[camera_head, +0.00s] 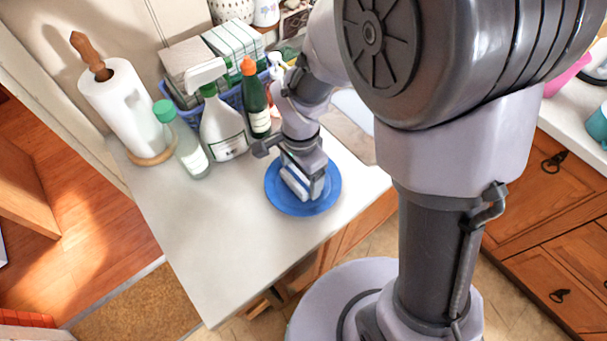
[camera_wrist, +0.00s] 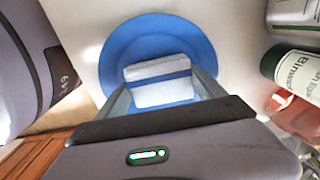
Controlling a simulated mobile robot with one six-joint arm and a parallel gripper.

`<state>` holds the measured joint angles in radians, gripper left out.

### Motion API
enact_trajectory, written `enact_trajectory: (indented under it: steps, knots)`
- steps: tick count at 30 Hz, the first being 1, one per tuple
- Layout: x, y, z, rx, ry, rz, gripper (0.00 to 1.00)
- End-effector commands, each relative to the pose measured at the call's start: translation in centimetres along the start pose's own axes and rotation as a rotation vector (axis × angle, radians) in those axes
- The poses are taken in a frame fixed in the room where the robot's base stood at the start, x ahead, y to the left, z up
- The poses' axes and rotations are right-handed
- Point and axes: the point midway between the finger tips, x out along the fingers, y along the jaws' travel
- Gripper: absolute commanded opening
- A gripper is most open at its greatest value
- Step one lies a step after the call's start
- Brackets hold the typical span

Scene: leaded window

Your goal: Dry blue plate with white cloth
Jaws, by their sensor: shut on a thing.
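The blue plate (camera_head: 326,201) lies flat on the white countertop near its front edge. The white cloth (camera_head: 294,180), folded with a blue stripe, is over the plate. My gripper (camera_head: 303,179) is shut on the cloth and points down at the plate. In the wrist view the cloth (camera_wrist: 160,82) sits between the two fingers of my gripper (camera_wrist: 161,85), over the lower middle of the plate (camera_wrist: 150,36). The cloth appears to touch the plate, but its underside is hidden. The near part of the plate is hidden behind my gripper.
Behind the plate stand a white spray bottle (camera_head: 222,130), a dark green bottle (camera_head: 255,103), a clear bottle with a green cap (camera_head: 189,150) and a paper towel roll (camera_head: 123,108). A blue basket (camera_head: 233,97) is behind them. The countertop (camera_head: 205,238) is clear at front left.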

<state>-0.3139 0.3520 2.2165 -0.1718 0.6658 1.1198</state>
Motion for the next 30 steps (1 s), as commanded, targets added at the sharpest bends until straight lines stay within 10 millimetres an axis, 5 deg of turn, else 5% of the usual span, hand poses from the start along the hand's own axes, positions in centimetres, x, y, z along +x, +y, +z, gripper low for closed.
enact_trajectory:
  steps: [5, 15, 25, 30]
  knots:
    - [0.2, 0.0, 0.7, 0.000, 0.000, 0.000, 0.47]
    - [0.3, 0.0, -1.4, 0.001, 0.001, -0.001, 0.47]
    - [0.2, 0.0, 0.7, -0.002, 0.001, -0.001, 0.47]
    - [0.1, 0.0, 0.2, 0.000, 0.000, -0.001, 0.47]
